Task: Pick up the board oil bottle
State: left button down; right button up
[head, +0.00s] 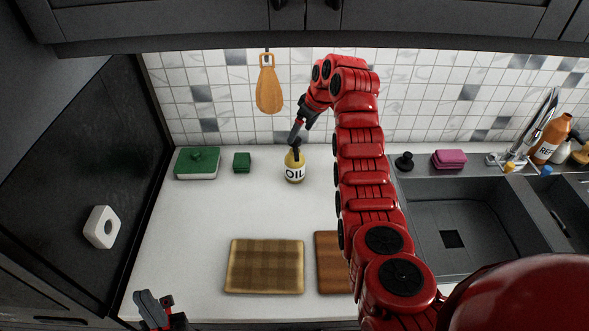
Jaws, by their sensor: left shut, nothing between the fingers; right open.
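The board oil bottle (294,172), yellow with a white label reading OIL and a dark cap, stands upright on the white counter near the tiled wall. My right gripper (297,142) is at the bottle's top, fingers pointing down, and is open. One finger overlaps the cap in the picture; I cannot tell whether it touches. My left gripper (152,310) is low at the bottom left edge, far from the bottle, shut and empty.
A checkered board (265,266) and a brown board (331,262) lie in front. A sink (452,222) is at right. The counter between the bottle and boards is clear.

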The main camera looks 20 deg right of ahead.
aim_at(295, 165)
jog(key=shift+a+f+p, duration=0.35)
jog(key=shift+f+p, duration=0.1)
jog(key=shift+p, duration=0.05)
jog(key=x, duration=0.4)
jog(key=shift+a+p, duration=0.15)
jog(key=shift+p, duration=0.15)
grip_shut()
dwell(0.7)
